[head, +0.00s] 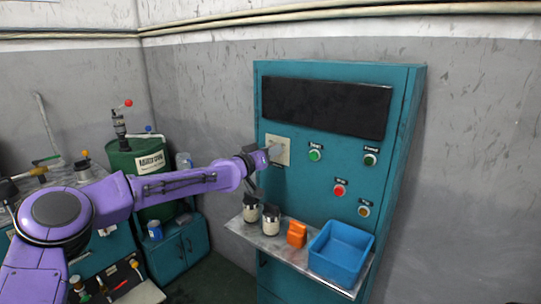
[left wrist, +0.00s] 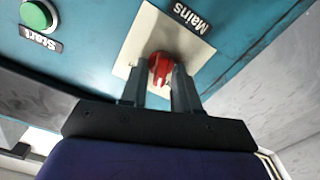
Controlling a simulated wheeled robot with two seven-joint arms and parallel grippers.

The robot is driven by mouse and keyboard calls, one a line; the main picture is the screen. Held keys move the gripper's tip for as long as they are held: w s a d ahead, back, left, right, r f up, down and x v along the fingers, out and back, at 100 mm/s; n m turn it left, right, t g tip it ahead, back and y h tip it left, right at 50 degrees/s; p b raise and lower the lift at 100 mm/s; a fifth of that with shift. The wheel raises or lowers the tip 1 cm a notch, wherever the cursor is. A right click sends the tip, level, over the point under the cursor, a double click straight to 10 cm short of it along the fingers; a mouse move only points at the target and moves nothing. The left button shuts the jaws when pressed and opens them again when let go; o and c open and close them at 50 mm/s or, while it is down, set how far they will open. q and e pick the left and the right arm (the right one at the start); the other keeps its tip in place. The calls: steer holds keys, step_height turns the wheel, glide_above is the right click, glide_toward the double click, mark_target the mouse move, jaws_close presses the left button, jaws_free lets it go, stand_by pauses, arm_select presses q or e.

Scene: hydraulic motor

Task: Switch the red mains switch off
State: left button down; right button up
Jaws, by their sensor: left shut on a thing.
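The red mains switch (left wrist: 161,68) sits on a cream plate (left wrist: 140,52) marked "Mains" on the teal cabinet in the left wrist view. My left gripper (left wrist: 160,82) is at the switch, its two fingers on either side of the red knob and shut on it. In the head view my left gripper (head: 272,151) reaches the cream plate (head: 284,144) at the cabinet's left side and hides most of the knob. The knob's exact turn cannot be told. My right gripper is not in view.
The teal cabinet (head: 330,170) carries a green Start button (head: 315,155), a red button (head: 340,190) and others right of the plate. Below, a shelf (head: 290,255) holds two jars, an orange object (head: 296,233) and a blue bin (head: 341,252). A green drum (head: 140,165) stands left.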

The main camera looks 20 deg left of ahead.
arm_select(q)
steer(key=n+b, duration=0.2)
steer(key=n, duration=0.2)
steer(key=shift+a+n, duration=0.1)
steer(key=shift+n, duration=0.2)
stand_by(0.3)
steer(key=c, duration=1.1)
jaws_free()
steer(key=shift+c, duration=0.2)
steer(key=b+v, duration=0.3)
steer(key=v, duration=0.7)
steer(key=shift+s, duration=0.2)
